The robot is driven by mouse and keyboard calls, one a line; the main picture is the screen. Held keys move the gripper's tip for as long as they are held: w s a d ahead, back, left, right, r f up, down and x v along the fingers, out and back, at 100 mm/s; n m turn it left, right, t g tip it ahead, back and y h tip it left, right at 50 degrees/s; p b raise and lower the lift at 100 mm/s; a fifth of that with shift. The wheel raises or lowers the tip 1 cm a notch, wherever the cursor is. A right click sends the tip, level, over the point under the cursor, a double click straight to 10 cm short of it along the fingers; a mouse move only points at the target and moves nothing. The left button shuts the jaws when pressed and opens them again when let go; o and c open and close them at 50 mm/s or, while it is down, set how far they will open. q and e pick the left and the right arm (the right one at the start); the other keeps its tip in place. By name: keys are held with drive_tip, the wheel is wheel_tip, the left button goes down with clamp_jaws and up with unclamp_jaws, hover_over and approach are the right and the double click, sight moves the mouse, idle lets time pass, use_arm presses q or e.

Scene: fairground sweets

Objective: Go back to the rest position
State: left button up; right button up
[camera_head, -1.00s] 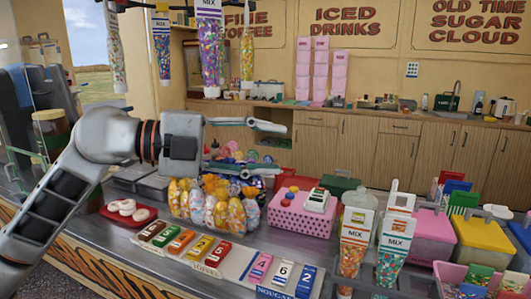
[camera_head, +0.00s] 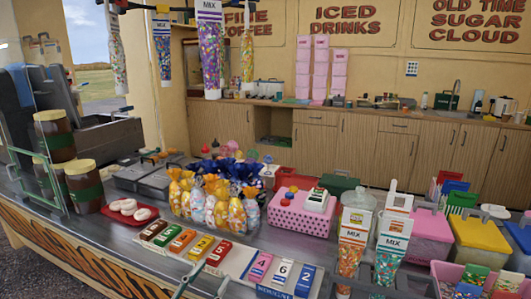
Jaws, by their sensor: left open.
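The rest of the left arm is out of the picture. My right gripper is not in view.
Wrapped sweet bags (camera_head: 210,205) stand mid-counter beside a pink dotted box (camera_head: 295,220). Mix bags (camera_head: 353,247) stand at right. Other mix bags (camera_head: 210,45) hang above.

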use_arm(q)
drive_tip(key=s+a+f+n+g+y, duration=0.1)
drive_tip(key=s+a+f+g+y, duration=0.1)
drive_tip(key=s+f, duration=0.5)
drive_tip(key=s+a+f+n+g+y, duration=0.2)
drive_tip(key=s+f, duration=0.5)
drive_tip(key=f, duration=0.6)
drive_tip(key=s+a+f+n+g+y, duration=0.2)
drive_tip(key=s+a+f+g, duration=0.1)
drive_tip(key=s+f, duration=0.5)
wheel_tip(320, 180, down, 2)
drive_tip(key=shift+f+g+y, duration=0.2)
drive_tip(key=shift+g+y, duration=0.2)
drive_tip(key=shift+g, duration=0.2)
